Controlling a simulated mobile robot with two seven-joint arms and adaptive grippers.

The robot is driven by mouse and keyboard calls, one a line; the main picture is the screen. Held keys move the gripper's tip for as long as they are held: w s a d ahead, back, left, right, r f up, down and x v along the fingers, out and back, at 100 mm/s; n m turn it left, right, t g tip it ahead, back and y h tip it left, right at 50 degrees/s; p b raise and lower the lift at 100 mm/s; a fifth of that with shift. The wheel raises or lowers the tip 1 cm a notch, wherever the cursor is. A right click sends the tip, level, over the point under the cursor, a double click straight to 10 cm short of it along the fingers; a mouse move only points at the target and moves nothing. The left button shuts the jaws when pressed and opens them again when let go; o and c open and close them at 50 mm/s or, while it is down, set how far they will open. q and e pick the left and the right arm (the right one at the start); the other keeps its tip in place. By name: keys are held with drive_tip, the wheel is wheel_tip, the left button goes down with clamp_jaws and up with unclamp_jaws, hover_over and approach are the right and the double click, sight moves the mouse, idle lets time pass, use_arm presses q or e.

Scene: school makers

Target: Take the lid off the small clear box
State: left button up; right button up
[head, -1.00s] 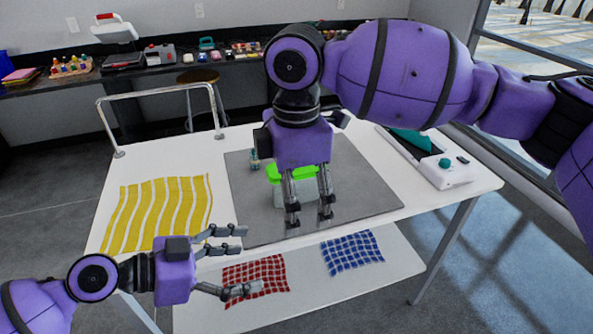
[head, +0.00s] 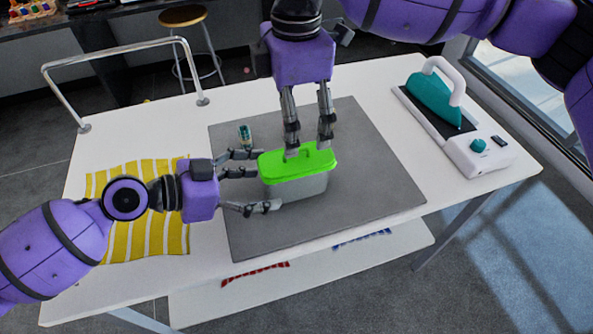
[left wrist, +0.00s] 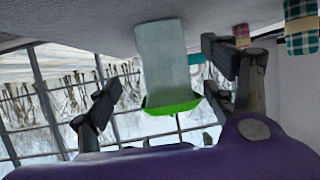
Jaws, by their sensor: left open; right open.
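The small clear box (head: 295,189) stands on the grey mat (head: 370,195) with its bright green lid (head: 275,165) on top. In the left wrist view the box (left wrist: 163,55) appears upside down, its green lid (left wrist: 172,107) lowest. My left gripper (head: 264,188) is open at the box's left side, its fingers on either side of that end; contact is unclear.
A small teal item (head: 244,136) stands behind my left gripper. A yellow striped cloth (head: 135,240) lies at left. A teal iron (head: 436,100) on its white-edged base is at right. A metal rail (head: 120,63) edges the back left. The mat's front right is free.

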sight(309, 148)
use_arm(q)
drive_tip(key=shift+x, duration=2.1)
drive_tip(key=shift+c, duration=0.2)
drive_tip(key=c, duration=1.8)
use_arm(e)
drive_tip(key=shift+w, duration=0.1)
wheel_tip(309, 148, up, 4)
drive_tip(key=d, duration=0.3)
drive_tip(key=f, duration=1.1)
drive_tip(key=shift+w+a+f, duration=0.25)
drive_tip(key=shift+a+f, duration=0.05)
drive_tip(key=shift+f, duration=0.1)
drive_tip(key=shift+c, duration=0.5)
drive_tip(key=c, duration=1.2)
drive_tip(key=shift+c, duration=0.2)
